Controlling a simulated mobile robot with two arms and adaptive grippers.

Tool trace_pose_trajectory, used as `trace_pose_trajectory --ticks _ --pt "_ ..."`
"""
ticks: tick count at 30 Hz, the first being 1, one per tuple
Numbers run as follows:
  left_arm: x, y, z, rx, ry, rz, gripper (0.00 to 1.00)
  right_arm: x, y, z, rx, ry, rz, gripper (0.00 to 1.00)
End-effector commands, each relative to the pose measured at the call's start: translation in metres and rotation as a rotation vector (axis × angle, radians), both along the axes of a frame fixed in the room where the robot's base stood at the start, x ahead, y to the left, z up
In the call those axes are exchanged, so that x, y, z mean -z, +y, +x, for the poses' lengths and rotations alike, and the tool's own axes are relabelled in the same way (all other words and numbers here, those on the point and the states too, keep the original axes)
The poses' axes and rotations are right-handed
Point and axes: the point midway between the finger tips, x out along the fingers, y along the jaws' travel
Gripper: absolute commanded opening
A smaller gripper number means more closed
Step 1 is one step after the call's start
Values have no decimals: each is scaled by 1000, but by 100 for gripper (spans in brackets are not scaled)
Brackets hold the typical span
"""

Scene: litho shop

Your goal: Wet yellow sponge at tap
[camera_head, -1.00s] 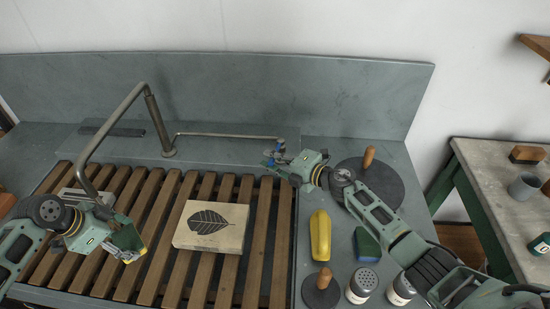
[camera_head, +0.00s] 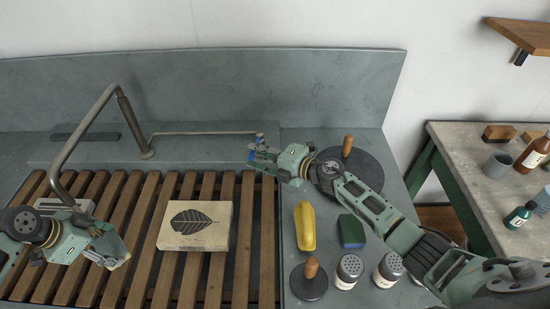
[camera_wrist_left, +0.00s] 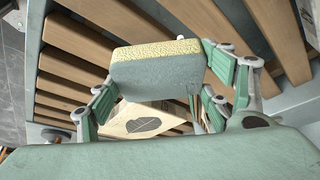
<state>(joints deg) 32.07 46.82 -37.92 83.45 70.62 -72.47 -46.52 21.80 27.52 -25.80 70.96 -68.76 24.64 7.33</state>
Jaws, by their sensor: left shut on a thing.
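My left gripper (camera_head: 112,252) is over the wooden slats, right of and in front of the tap spout. It is shut on the yellow sponge, which shows in the left wrist view (camera_wrist_left: 155,68) as a grey-green block with a yellow layer along its upper edge. In the head view the sponge is mostly hidden by the fingers. The tap (camera_head: 68,148) arches over the slats at the left, its outlet end left of the left gripper. A long thin rod (camera_head: 205,133) runs right from the tap base. My right gripper (camera_head: 257,158) looks open and empty, just below the rod's right end.
A leaf printing block (camera_head: 180,238) lies on the wooden rack (camera_head: 247,255). To the right are a yellow object (camera_head: 305,228), a green-blue block (camera_head: 351,231), a knobbed disc (camera_head: 309,285), two shakers (camera_head: 348,271) and a larger dark disc (camera_head: 370,170). A side table (camera_head: 455,150) holds bottles.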

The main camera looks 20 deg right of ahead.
Motion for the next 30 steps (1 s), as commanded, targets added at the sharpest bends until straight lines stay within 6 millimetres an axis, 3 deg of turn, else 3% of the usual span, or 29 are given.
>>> trace_pose_trajectory --ticks 6,13,30 --pt "0 0 0 0 0 0 52 -8 -30 -39 0 3 -4 29" --pt "0 0 0 0 0 0 52 -16 -50 -67 -1 2 -1 29" --pt "0 0 0 0 0 0 52 -20 -56 -75 -1 0 0 29"
